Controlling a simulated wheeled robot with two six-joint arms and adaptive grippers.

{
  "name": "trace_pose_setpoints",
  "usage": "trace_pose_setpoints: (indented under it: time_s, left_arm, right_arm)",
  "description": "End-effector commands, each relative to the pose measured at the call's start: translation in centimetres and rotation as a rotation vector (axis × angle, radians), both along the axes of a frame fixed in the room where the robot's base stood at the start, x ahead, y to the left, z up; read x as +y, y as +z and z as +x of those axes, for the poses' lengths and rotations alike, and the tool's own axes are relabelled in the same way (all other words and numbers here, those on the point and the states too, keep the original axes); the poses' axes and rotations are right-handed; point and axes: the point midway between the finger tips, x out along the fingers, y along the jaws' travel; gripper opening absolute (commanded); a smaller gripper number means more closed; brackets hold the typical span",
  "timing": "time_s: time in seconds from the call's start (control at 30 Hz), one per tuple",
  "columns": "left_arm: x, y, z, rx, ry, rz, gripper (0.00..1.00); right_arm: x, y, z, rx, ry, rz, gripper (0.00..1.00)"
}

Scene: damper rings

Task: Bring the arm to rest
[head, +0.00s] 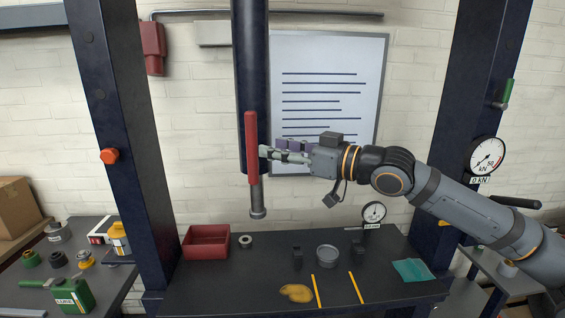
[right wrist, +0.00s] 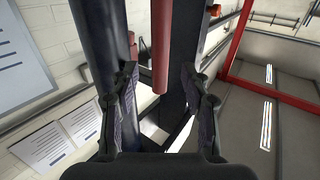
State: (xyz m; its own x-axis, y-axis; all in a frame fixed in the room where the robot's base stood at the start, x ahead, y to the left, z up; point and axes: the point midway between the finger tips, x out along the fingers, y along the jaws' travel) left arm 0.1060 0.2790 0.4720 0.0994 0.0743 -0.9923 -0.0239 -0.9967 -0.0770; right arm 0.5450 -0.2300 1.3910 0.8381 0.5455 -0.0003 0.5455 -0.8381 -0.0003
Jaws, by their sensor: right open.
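My right arm (head: 455,200) reaches in from the right of the head view, raised above the bench. Its gripper (head: 265,152) points left at the long upright red handle (head: 252,135) in front of the dark press column. In the right wrist view the fingers of this gripper (right wrist: 160,78) are spread apart, and the red handle (right wrist: 162,45) shows in the gap between them. No contact between fingers and handle can be made out. My left gripper does not show.
The bench (head: 215,285) below holds a red bin (head: 206,242), a metal ring (head: 327,255), a dial gauge (head: 374,212), a yellow cloth (head: 296,293) and a teal cloth (head: 412,270). Dark press uprights (head: 125,130) stand on both sides. A round force gauge (head: 486,156) is at right.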

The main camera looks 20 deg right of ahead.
Motion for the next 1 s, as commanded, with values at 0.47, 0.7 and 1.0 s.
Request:
trace_pose_setpoints:
  time_s: [0.47, 0.7, 1.0]
  left_arm:
    - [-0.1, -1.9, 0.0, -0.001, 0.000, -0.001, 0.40]
    - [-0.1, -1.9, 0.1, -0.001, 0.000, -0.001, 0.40]
    - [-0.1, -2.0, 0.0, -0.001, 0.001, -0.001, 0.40]
  right_arm:
    - [-0.3, 0.1, -0.6, -0.001, -0.004, 0.002, 0.47]
    - [-0.3, 0.0, -0.6, 0.000, -0.004, 0.001, 0.47]
    - [1.6, -15.3, 0.5, 0.196, -0.017, -0.132, 0.47]
